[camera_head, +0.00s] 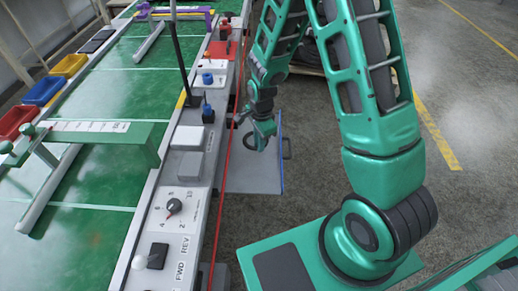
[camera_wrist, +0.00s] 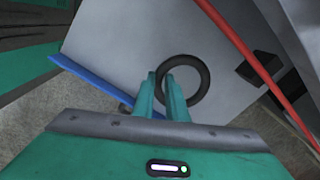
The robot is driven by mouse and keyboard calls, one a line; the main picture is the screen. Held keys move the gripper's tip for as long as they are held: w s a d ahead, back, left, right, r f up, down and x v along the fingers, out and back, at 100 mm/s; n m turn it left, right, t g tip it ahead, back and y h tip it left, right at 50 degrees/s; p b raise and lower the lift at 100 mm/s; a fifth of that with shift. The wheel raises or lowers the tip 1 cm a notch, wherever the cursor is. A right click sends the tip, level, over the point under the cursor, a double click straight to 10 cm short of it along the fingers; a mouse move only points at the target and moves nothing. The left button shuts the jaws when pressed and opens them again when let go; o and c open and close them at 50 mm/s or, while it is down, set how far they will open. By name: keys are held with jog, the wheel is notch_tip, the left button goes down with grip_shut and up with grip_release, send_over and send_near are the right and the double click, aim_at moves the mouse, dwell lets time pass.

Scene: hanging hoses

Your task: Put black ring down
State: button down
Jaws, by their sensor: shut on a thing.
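A black ring (camera_wrist: 205,80) shows in the wrist view at my fingertips. My gripper (camera_wrist: 163,78) is shut on the ring's left side, and the fingers hide part of it. In the head view my gripper (camera_head: 260,138) hangs beside the long bench, with the ring (camera_head: 244,141) at its fingers. Both are in front of or above a grey panel (camera_head: 255,180) with a blue edge. I cannot tell whether the ring touches the panel.
A red hose or cord (camera_head: 226,160) runs along the bench's edge, close to the left of my gripper. The bench's control strip (camera_head: 190,195) carries a knob and switches. Open floor (camera_head: 460,120) lies to the right.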

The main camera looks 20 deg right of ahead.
notch_tip(320, 180, down, 4)
jog(key=shift+r, duration=0.15)
jog(key=c, duration=1.8)
grip_release()
jog(key=shift+o, duration=0.2)
jog(key=shift+r, duration=0.1)
notch_tip(320, 180, up, 12)
jog(key=shift+s, duration=0.35)
jog(key=shift+d, duration=0.1)
